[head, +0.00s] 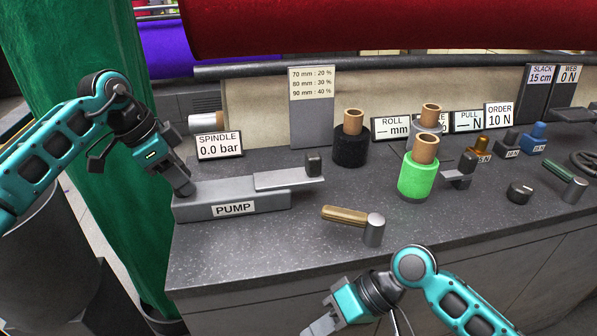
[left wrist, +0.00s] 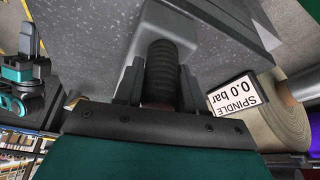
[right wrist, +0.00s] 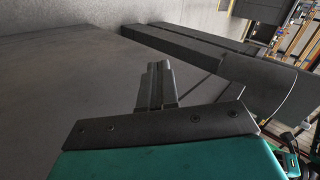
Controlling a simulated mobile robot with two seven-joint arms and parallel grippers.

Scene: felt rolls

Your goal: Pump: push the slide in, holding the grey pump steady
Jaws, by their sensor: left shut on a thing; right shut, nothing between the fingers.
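The grey pump (head: 272,203) lies on the counter at its left end, with a PUMP label on its front. Its lighter slide (head: 285,179) sticks out to the right and carries an upright dark knob (head: 313,164) at its outer end. My left gripper (head: 184,188) is at the pump's left end. In the left wrist view, its fingers are shut on a black ribbed grip (left wrist: 161,68) joined to the grey pump body (left wrist: 168,28). My right gripper (right wrist: 155,86) is shut and empty, low in front of the counter and apart from the slide.
A brass-coloured lever (head: 344,214) on a grey post stands right of the pump, near the counter's front. The SPINDLE display (head: 220,146) is behind the pump. The counter front between pump and lever is clear.

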